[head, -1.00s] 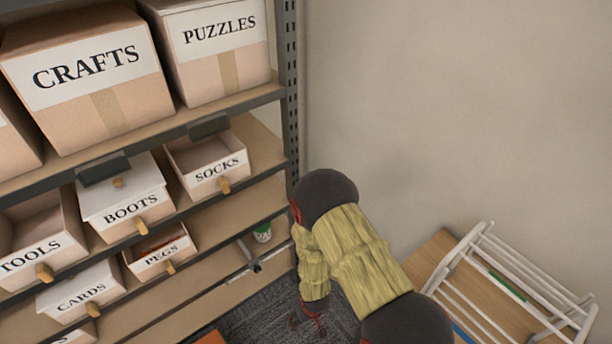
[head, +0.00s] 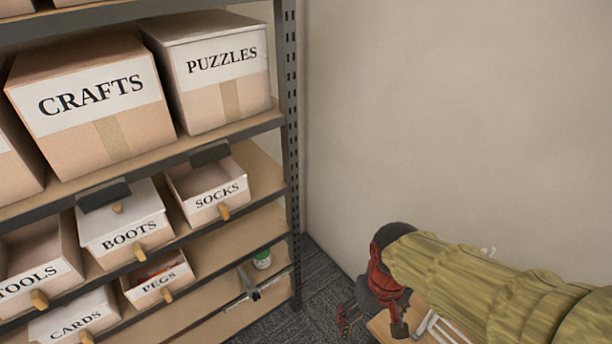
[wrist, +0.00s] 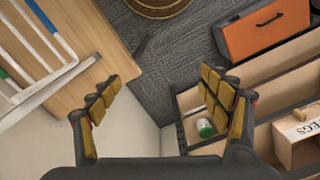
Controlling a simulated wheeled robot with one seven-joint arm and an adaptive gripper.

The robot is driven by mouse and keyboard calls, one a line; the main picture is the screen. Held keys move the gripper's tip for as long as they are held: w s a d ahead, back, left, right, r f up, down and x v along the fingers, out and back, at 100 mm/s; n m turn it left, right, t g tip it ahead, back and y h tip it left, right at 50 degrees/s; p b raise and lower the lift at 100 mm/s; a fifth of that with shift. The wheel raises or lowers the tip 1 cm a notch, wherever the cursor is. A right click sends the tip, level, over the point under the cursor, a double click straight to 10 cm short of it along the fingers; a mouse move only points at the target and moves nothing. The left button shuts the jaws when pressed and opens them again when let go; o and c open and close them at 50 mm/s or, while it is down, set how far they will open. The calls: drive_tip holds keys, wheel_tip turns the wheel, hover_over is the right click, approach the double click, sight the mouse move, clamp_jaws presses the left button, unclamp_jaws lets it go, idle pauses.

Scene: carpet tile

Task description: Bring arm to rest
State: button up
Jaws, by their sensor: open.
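My arm shows at the lower right of the head view in a yellow sleeve. My gripper (head: 372,318) hangs at its end, right of the shelf and close to the wooden surface with the white rack. In the wrist view my gripper (wrist: 162,98) has its two padded fingers spread wide with nothing between them. Grey carpet shows beyond the fingertips.
A shelf rack (head: 290,150) with labelled boxes stands at left. A green-and-white container (head: 262,259) sits on its low shelf. A white rack (wrist: 40,50) lies on a wooden surface (wrist: 100,35). An orange drawer (wrist: 262,28) and round wooden object (wrist: 158,5) are near the carpet.

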drive_tip(key=s+d+r+m+t, duration=0.1)
drive_tip(key=d+r+t, duration=0.1)
drive_tip(key=r, duration=0.5)
drive_tip(key=s+d+r+m+t, duration=0.1)
drive_tip(key=d+r+t, duration=0.2)
drive_tip(key=r, duration=0.4)
drive_tip(key=shift+s+r, duration=0.15)
drive_tip(key=shift+s, duration=0.05)
drive_tip(key=shift+d, duration=0.1)
idle(1.1)
